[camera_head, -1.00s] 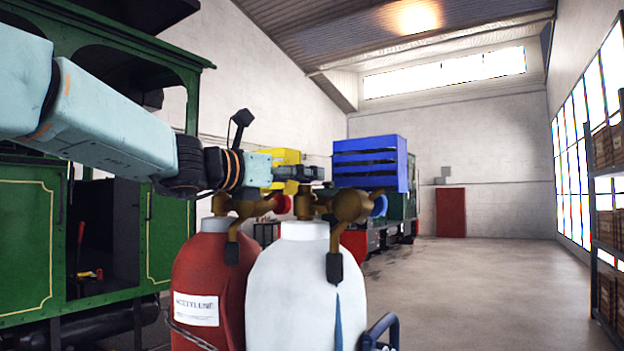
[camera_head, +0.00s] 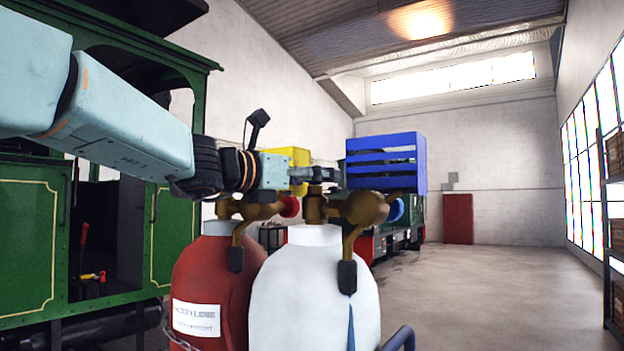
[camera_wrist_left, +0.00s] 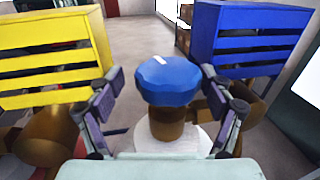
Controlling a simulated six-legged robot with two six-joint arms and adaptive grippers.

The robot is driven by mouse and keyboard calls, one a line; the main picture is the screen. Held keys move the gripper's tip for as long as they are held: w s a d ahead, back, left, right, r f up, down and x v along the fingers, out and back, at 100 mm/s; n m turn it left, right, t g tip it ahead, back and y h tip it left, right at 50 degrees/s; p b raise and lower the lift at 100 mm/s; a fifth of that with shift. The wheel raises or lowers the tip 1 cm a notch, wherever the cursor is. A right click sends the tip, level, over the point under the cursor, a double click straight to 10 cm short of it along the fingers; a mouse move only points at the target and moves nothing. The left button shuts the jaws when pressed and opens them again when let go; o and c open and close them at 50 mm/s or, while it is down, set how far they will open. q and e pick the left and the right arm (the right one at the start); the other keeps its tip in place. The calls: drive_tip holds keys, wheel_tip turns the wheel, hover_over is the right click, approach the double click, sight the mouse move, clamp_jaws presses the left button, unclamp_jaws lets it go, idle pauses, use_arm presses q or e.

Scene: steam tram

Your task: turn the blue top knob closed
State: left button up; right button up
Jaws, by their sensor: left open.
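The blue top knob (camera_wrist_left: 168,82) sits on a brass valve stem (camera_wrist_left: 166,122) above the white cylinder, which shows in the head view (camera_head: 312,290). My left gripper (camera_wrist_left: 163,92) is open, with one finger on each side of the knob in the wrist view. A gap shows on the left side; the right finger looks nearer, and I cannot tell if it touches. In the head view my left gripper (camera_head: 314,175) is over the white cylinder's brass valve (camera_head: 315,207), and the top knob cannot be made out there. My right gripper is not in view.
A red acetylene cylinder (camera_head: 210,280) stands left of the white one, with a red knob (camera_head: 289,206). A side blue knob (camera_head: 396,210) is on the white cylinder's regulator (camera_head: 364,207). A green locomotive (camera_head: 25,240) stands left. The floor at right (camera_head: 500,290) is clear.

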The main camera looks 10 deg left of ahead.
use_arm(q)
drive_tip(key=shift+s+d+r, duration=0.15)
drive_tip(key=shift+s+d, duration=0.05)
drive_tip(key=shift+d, duration=0.6)
drive_tip(key=shift+c, duration=1.9)
drive_tip(key=shift+w+a, duration=0.1)
drive_tip(key=shift+a, duration=0.45)
drive_tip(key=c, duration=0.3)
drive_tip(key=shift+d, duration=0.1)
drive_tip(key=c, duration=0.5)
drive_tip(key=m+g+h+p, duration=0.1)
drive_tip(key=m+h+p, duration=0.1)
drive_tip(key=p, duration=0.1)
drive_tip(key=shift+r+g, duration=0.2)
drive_tip(key=shift+g, duration=0.2)
drive_tip(key=shift+m+g+h+p, duration=0.6)
drive_tip(key=shift+g+h+p, duration=0.1)
drive_tip(key=shift+h+p, duration=0.25)
drive_tip(key=shift+f, duration=0.15)
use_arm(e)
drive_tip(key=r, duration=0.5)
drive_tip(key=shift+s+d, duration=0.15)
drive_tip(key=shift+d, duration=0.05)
